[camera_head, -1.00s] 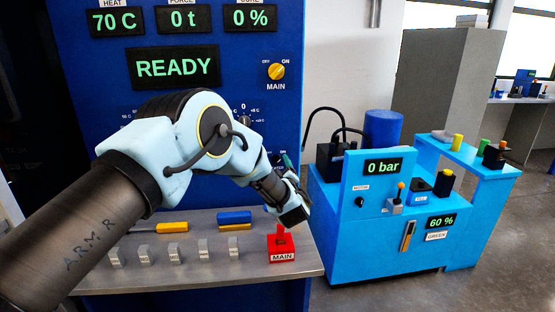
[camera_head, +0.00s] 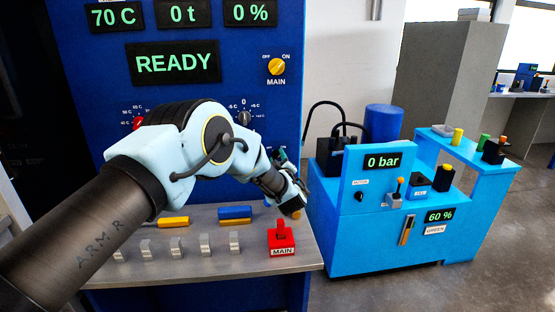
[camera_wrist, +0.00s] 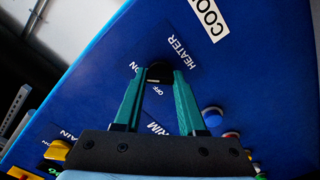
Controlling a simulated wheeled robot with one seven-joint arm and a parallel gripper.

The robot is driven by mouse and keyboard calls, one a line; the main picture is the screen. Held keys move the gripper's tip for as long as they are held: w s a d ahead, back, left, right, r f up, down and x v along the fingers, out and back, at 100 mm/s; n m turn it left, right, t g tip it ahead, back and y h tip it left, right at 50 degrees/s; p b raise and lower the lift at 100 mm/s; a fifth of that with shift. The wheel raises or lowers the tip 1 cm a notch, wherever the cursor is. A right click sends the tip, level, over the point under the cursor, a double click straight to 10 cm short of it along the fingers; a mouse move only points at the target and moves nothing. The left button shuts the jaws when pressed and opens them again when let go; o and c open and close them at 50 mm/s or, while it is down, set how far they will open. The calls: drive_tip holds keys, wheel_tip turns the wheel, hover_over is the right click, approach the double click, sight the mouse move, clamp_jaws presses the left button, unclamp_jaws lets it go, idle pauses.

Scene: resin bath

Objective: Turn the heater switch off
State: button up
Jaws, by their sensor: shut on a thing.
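The heater switch (camera_wrist: 158,72) is a small black knob on the blue panel (camera_wrist: 95,60), beside the HEATER label (camera_wrist: 180,52). An ON mark and an OFF mark sit close around it. My gripper (camera_wrist: 159,78) has its two teal fingers shut on the knob, one on each side. Which mark the knob points to cannot be told.
A red MAIN lever (camera_head: 282,240) stands on the grey shelf (camera_head: 190,270) below my wrist. A yellow MAIN knob (camera_head: 277,67) is higher on the panel. A light blue pump unit (camera_head: 350,235) stands to the right.

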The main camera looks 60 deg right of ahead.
clamp_jaws()
drive_tip(key=shift+f+b, duration=0.2)
drive_tip(key=shift+b, duration=0.45)
drive_tip(key=shift+f+n+b, duration=0.1)
drive_tip(key=shift+n+b, duration=8.9)
drive_tip(key=shift+b, duration=7.7)
